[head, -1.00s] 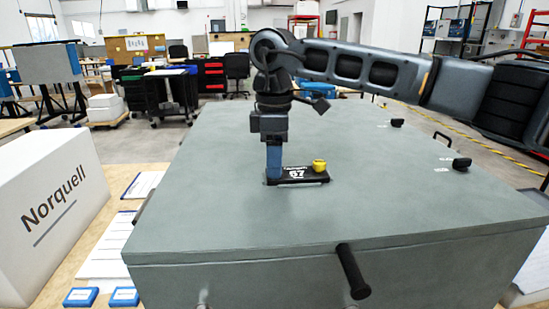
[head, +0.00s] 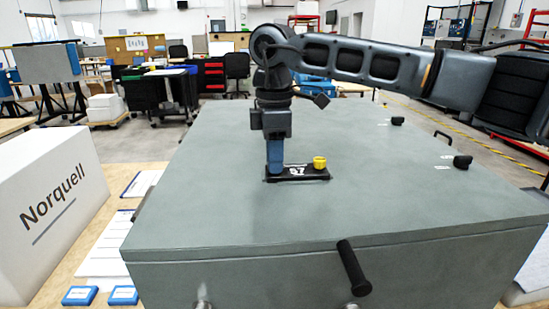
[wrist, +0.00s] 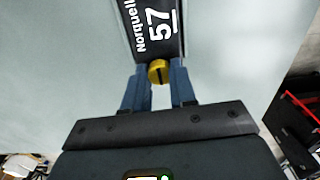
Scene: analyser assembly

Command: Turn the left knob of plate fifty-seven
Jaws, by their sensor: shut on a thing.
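Plate fifty-seven (head: 297,172) is a black plate marked 57, lying on the top of the grey cabinet (head: 225,215). It also shows in the wrist view (wrist: 150,15), with "Norquell" on it. A yellow knob (head: 319,162) stands at its right end in the head view. The left knob (wrist: 158,71), yellow with a dark slot, sits between the fingers of my gripper (wrist: 158,85) in the wrist view. In the head view my gripper (head: 275,168) points down at the plate's left end, is shut on that knob and hides it.
Two black knobs stand on the cabinet top at the right, a nearer one (head: 462,162) and a farther one (head: 398,121). A black handle (head: 353,268) sticks out at the cabinet's front. A white Norquell box (head: 45,210) stands at the left. The cabinet top around the plate is clear.

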